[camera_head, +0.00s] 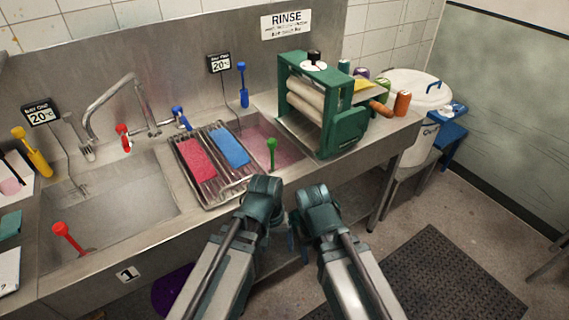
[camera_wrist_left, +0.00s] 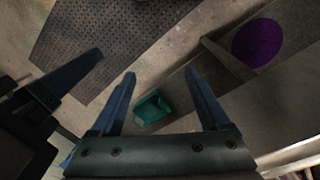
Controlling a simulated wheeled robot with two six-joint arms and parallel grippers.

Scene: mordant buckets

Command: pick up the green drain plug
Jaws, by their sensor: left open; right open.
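The green drain plug (camera_head: 272,150) has a knobbed upright handle and stands in the right basin (camera_head: 262,136), near its front edge. Its lower end is hard to make out. My left gripper (camera_wrist_left: 160,74) is open and empty, pointing down at the floor area in front of the sink. In the head view the left wrist (camera_head: 262,195) is just below and in front of the plug, not touching it. My right gripper (camera_head: 318,200) is open beside it to the right; its fingers are mostly hidden in the head view. The left wrist view does not show the plug.
A rack (camera_head: 190,176) with red and blue pieces lies left of the plug. A green roller press (camera_head: 345,128) stands right. A red plug (camera_head: 66,237) is in the left basin (camera_head: 120,215). A purple bucket (camera_wrist_left: 258,42) and teal container (camera_wrist_left: 152,108) are low down.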

